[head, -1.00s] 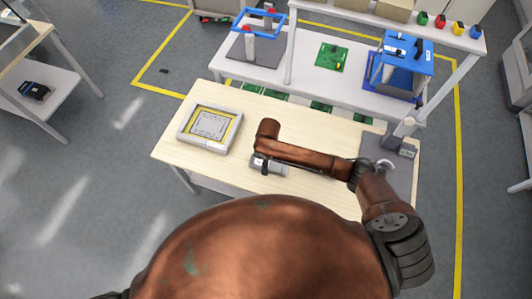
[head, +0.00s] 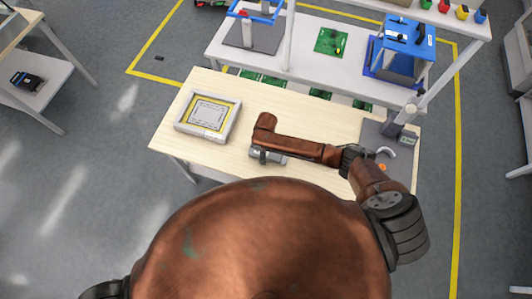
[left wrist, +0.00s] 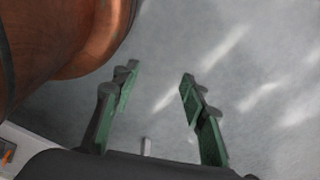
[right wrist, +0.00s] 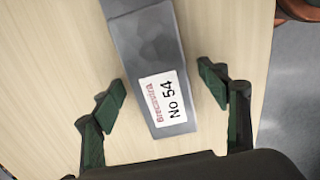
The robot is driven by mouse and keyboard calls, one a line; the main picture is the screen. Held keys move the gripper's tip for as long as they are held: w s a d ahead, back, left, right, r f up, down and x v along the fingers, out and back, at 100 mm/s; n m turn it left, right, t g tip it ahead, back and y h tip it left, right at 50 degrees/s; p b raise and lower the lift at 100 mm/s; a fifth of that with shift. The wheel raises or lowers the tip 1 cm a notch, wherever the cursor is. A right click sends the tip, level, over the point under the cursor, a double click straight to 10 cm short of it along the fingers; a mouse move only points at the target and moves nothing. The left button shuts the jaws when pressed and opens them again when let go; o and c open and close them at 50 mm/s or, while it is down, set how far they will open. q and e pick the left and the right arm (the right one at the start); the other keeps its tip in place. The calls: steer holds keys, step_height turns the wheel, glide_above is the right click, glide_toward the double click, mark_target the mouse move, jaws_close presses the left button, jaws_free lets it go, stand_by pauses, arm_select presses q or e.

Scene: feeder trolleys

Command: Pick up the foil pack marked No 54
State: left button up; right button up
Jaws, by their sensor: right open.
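The foil pack (right wrist: 150,48) is a flat grey strip with a white label reading "No 54", lying on the pale wooden table. In the head view the grey pack (head: 277,158) shows beside my right arm's lower end. My right gripper (right wrist: 163,88) is open above the pack, with one finger on each side of it and visible gaps between fingers and pack. In the head view my arm hides most of this gripper. My left gripper (left wrist: 159,78) is open and empty over the grey floor, away from the table.
A grey frame with a yellow border (head: 235,118) lies on the table's left part. A dark mat (head: 373,130) with a small device is at the right end. Behind stands a white shelf trolley (head: 290,58) with blue fixtures and green boards. Wood between frame and pack is clear.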

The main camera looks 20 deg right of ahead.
steer(key=c, duration=1.4)
arm_select(q)
steer(key=shift+s, duration=0.75)
steer(key=shift+w, duration=0.1)
